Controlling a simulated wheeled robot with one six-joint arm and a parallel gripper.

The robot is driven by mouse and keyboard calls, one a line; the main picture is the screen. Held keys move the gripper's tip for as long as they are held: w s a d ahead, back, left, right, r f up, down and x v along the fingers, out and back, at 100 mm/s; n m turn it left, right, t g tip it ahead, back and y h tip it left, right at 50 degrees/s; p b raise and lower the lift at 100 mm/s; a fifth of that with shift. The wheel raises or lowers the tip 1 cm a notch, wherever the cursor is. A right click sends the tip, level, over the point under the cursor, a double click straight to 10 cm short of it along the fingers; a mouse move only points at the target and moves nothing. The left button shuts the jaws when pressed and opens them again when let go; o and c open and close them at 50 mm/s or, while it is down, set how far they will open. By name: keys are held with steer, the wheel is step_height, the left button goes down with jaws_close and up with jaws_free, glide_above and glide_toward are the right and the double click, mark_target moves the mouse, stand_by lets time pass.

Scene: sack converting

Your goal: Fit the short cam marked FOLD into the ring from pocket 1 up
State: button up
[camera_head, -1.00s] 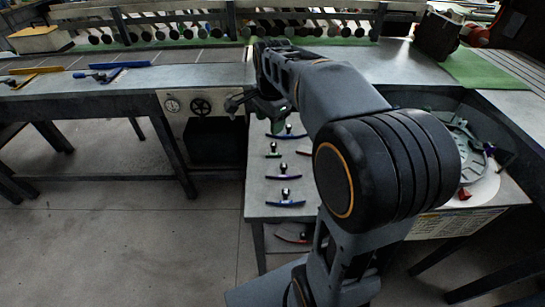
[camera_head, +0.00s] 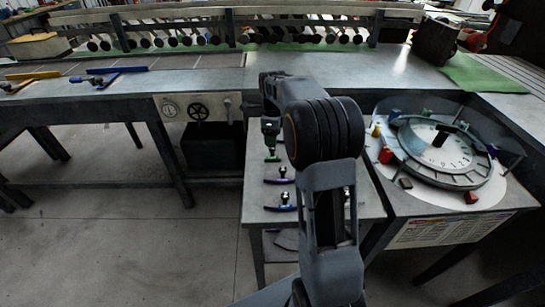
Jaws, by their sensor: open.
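A short green cam (camera_head: 272,158) lies on the small grey table at the middle. A purple curved cam (camera_head: 278,181) and a blue curved cam (camera_head: 281,208), both longer and with dark knobs, lie nearer. No FOLD marking is readable at this size. The ring (camera_head: 468,180), round and grey with marks on its pale inner dial, sits on a white disc at the right; pocket numbers are too small to read. My gripper (camera_head: 270,139) is open, pointing down just above the green cam. I cannot tell whether the fingers are around its knob.
Coloured blocks stand around the ring, among them a red one (camera_head: 386,155), a yellow one (camera_head: 376,131) and a dark red one (camera_head: 471,197). A clear guard (camera_head: 508,150) edges the disc. My arm hides the table's middle right. A long bench (camera_head: 200,75) runs behind.

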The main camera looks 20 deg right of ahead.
mark_target(272, 153)
steer(key=shift+f, duration=2.85)
steer(key=shift+c, duration=0.4)
steer(key=c, duration=0.9)
steer(key=shift+c, duration=0.3)
steer(key=shift+r, duration=0.15)
